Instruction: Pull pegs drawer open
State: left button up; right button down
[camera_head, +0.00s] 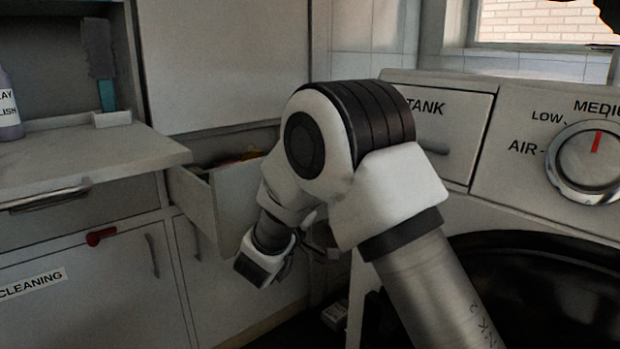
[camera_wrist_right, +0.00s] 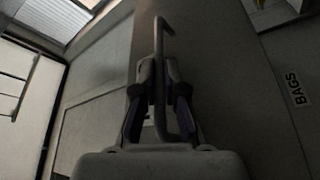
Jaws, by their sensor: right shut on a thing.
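A pale drawer (camera_head: 215,195) stands partly pulled out of the cabinet in the head view, with small yellow and red items (camera_head: 243,157) inside. No pegs label is readable on it. My right arm covers the right part of its front. In the right wrist view my right gripper (camera_wrist_right: 160,98) is shut on a grey bar handle (camera_wrist_right: 160,45), which runs between its two fingers in front of a pale panel. In the head view this gripper is largely hidden behind its own arm. My left gripper is out of view.
A dryer with a round dial (camera_head: 590,160) and a TANK compartment (camera_head: 450,125) stands at the right. A counter (camera_head: 90,160) and a CLEANING cabinet door (camera_head: 70,300) are at the left. A BAGS label (camera_wrist_right: 297,88) shows in the wrist view.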

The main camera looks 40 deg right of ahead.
jog(key=shift+s+d, duration=0.1)
jog(key=shift+s, duration=0.7)
jog(key=c, duration=1.5)
grip_release()
jog(key=v, duration=0.7)
jog(key=shift+s+a+f, duration=0.1)
jog(key=shift+a+f, duration=0.05)
jog(key=shift+a, duration=0.05)
